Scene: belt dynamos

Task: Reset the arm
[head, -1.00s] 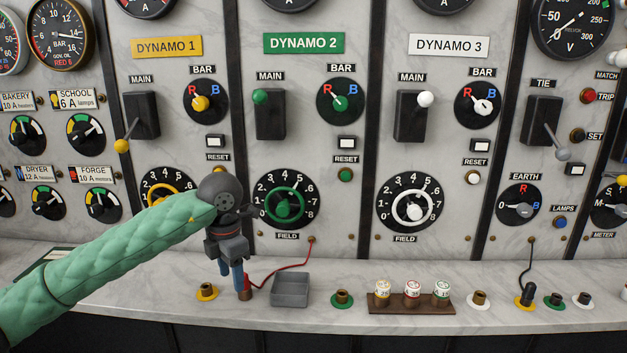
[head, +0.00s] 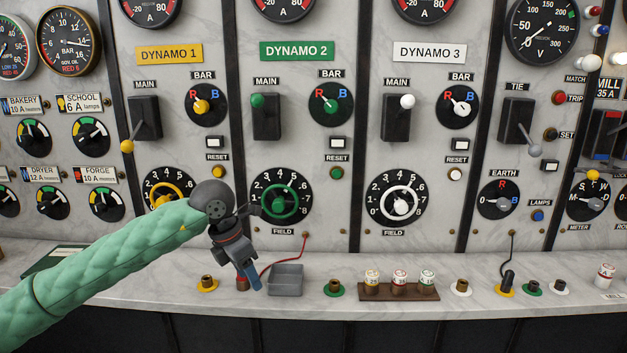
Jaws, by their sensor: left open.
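My left arm (head: 120,255), in a green padded sleeve, reaches in from the left. My left gripper (head: 250,280) points down over the bench, between the red plug and the grey tray. It looks empty and its jaws are open, though the fingers overlap in this view. The red plug (head: 242,283) stands on the bench just behind the fingers, partly hidden, with a red lead (head: 285,254) running up to the panel under Dynamo 2. My right gripper does not show.
The grey tray (head: 286,281) is close right of the fingers. A yellow-based socket (head: 208,284) is to the left and a green-based socket (head: 334,288) to the right. A brown rack (head: 399,291) holds fuses. The upright panel (head: 330,190) has projecting levers and handwheels.

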